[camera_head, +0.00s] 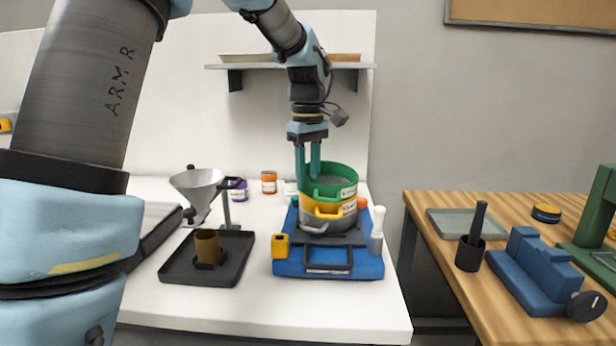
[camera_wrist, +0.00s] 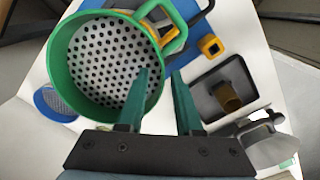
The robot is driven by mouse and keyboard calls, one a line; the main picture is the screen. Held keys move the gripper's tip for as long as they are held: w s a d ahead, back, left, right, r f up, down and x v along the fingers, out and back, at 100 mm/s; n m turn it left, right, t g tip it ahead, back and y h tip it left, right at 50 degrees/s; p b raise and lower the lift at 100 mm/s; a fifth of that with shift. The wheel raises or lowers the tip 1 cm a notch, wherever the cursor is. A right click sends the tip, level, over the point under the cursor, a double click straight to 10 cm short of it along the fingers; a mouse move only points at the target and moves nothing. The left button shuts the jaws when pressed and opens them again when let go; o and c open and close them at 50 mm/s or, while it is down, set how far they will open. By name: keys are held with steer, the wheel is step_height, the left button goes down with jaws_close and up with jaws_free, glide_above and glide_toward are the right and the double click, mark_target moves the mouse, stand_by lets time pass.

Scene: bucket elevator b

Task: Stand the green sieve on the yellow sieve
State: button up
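The green sieve (camera_head: 341,190) sits on top of the yellow sieve (camera_head: 345,208) in a stack, with no clear gap between them. In the wrist view the green sieve (camera_wrist: 60,65) shows its perforated plate and a loop handle, with part of the yellow sieve's handle (camera_wrist: 172,42) under it. My gripper (camera_head: 308,172) points down at the green sieve's rim. In the wrist view its fingers (camera_wrist: 160,75) are apart, one over the sieve's inside and one outside its wall. A gap shows between them.
The stack stands on a grey pan (camera_head: 330,224) on a blue base (camera_head: 362,265). A black tray (camera_head: 178,272) with a brown cup (camera_head: 207,245) and a funnel stand (camera_head: 196,183) are to the left. A white bottle (camera_head: 377,222) stands close at right. A blue-rimmed sieve (camera_wrist: 47,112) lies nearby.

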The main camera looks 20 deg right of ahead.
step_height(320, 180, up, 12)
steer(key=shift+b, duration=0.45)
steer(key=shift+r, duration=0.1)
stand_by(0.3)
